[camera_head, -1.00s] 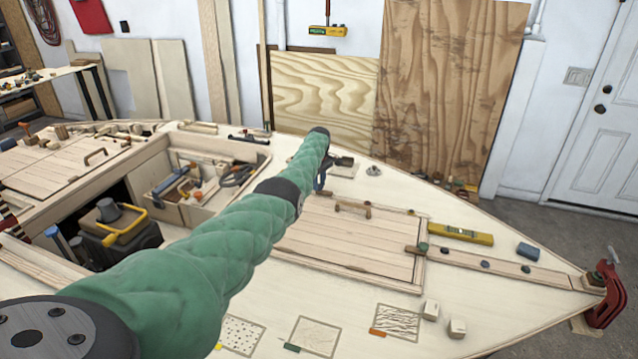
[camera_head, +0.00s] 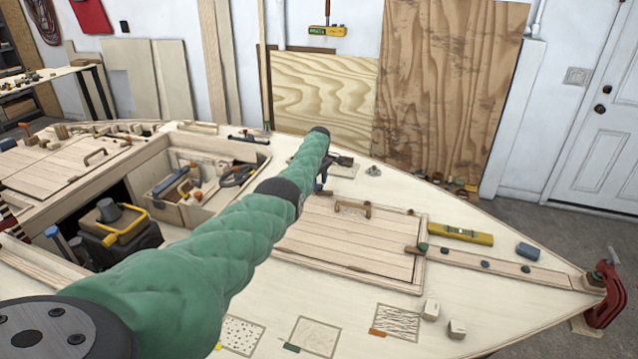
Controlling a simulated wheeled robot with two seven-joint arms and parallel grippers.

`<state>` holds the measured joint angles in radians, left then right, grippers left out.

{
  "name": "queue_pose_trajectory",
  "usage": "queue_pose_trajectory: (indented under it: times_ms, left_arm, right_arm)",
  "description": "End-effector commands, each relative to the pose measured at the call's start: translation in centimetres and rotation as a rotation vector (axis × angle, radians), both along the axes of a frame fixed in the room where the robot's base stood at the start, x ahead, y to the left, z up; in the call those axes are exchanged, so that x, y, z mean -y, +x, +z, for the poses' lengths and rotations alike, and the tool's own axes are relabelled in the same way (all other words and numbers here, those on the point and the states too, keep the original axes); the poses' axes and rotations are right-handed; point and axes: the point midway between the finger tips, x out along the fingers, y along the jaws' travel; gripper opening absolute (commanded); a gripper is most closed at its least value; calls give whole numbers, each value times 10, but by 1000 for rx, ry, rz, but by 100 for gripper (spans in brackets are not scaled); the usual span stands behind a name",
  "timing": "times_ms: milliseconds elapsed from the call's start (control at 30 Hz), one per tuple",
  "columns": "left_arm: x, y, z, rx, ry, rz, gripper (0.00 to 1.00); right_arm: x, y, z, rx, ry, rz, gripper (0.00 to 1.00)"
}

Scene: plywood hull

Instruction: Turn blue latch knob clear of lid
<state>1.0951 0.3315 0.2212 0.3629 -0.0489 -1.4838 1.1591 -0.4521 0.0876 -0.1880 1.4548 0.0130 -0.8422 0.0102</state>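The plank lid (camera_head: 345,240) lies on the pale deck, with a small wooden handle (camera_head: 353,208) near its far edge. A wooden latch with a green knob (camera_head: 422,247) sits at the lid's right edge. My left arm crosses from the lower left and ends near the lid's far left corner. My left gripper (camera_head: 322,178) is mostly hidden behind the green sleeve and dark wrist. Only a small dark blue and black part shows there, and I cannot tell gripper from knob. The blue latch knob is not clearly seen. My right gripper is out of view.
A yellow level (camera_head: 460,234) and a blue block (camera_head: 528,251) lie right of the lid. A red clamp (camera_head: 606,295) grips the bow tip. An open tool tray (camera_head: 205,200) stands left of my arm. The deck right of the lid's far edge is mostly clear.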

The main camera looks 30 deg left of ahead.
Motion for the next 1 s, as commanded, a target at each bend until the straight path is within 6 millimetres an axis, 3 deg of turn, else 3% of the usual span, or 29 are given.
queue_pose_trajectory:
  times_ms: [367,567,800,1000]
  left_arm:
    - [0,0,6,0,1,0,52]
    - [0,1,30,2,2,0,52]
    - [0,1,64,1,1,-1,52]
    - [0,0,76,-1,0,-1,52]
  right_arm:
    - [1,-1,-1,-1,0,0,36]
    - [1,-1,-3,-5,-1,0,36]
    - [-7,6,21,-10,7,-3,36]
    - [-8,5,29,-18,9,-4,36]
